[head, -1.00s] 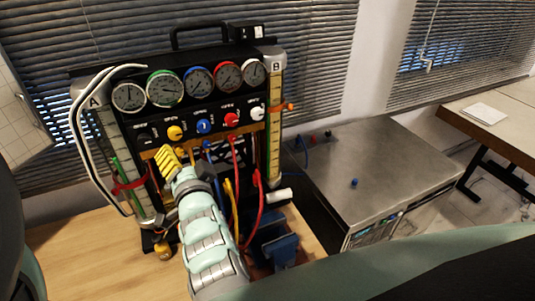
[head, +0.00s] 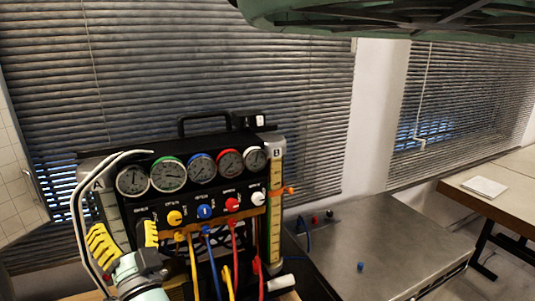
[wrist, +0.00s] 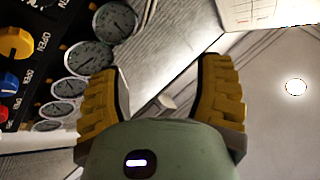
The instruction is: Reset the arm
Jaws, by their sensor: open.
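My gripper (head: 122,244) is at the lower left of the head view, in front of the left side of the gauge rig. Its yellow ribbed fingers are spread apart with nothing between them. In the wrist view my gripper (wrist: 166,98) is also open and empty, with the gauges and knobs off to its left. The gauge rig (head: 190,206) is a black panel with a row of round gauges, coloured knobs and hoses below. The lower left of the panel is hidden behind my gripper.
A grey metal cabinet (head: 375,245) stands right of the rig, with a small blue knob (head: 361,266) on top. A wooden table (head: 505,180) is at the far right. White tubes (head: 78,215) loop down the rig's left side, close to my gripper. Window blinds hang behind.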

